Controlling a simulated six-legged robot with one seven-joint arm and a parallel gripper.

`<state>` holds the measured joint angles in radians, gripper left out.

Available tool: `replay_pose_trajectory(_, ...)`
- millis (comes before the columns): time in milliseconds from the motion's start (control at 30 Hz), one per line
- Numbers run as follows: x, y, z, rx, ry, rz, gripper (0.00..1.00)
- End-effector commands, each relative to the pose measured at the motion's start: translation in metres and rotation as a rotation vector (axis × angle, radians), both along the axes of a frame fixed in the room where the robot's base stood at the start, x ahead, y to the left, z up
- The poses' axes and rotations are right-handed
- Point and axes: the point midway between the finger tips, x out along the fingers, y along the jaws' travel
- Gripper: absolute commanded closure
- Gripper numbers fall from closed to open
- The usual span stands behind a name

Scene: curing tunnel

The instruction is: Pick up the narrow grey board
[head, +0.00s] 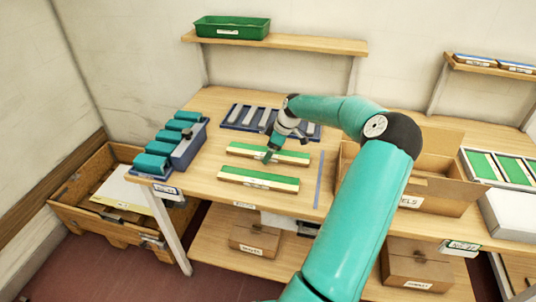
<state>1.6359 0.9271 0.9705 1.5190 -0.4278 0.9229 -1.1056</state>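No single thing is plainly the narrow grey board. Several narrow light-grey strips (245,116) lie side by side in a dark blue rack (224,123) at the back of the bench, partly hidden by my arm. A thin blue-grey strip (319,181) lies on the bench right of two long green-and-cream pieces. My gripper (268,158) points down at the far green-and-cream piece (290,155), close to or touching it. The near piece (258,179) lies in front. The fingers are too small to tell whether they are open or shut.
A blue holder with teal cylinders (187,150) stands at the bench's left end. An open cardboard box (436,190) stands to the right, partly behind my arm. A green bin (232,27) sits on the shelf above. The bench front left of the strip is clear.

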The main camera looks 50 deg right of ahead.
Motion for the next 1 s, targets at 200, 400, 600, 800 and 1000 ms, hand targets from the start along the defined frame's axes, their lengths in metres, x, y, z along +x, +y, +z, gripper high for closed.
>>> replay_pose_trajectory(200,0.0,0.0,0.0,-0.001,0.0,0.0,0.22)
replay_pose_trajectory(400,0.0,0.0,0.0,-0.001,0.0,0.0,0.61)
replay_pose_trajectory(600,0.0,0.0,0.0,-0.001,0.0,0.0,0.72)
replay_pose_trajectory(800,0.0,0.0,0.003,-0.002,-0.001,-0.001,0.72)
replay_pose_trajectory(1000,0.0,-0.001,0.022,-0.004,-0.001,-0.001,0.72)
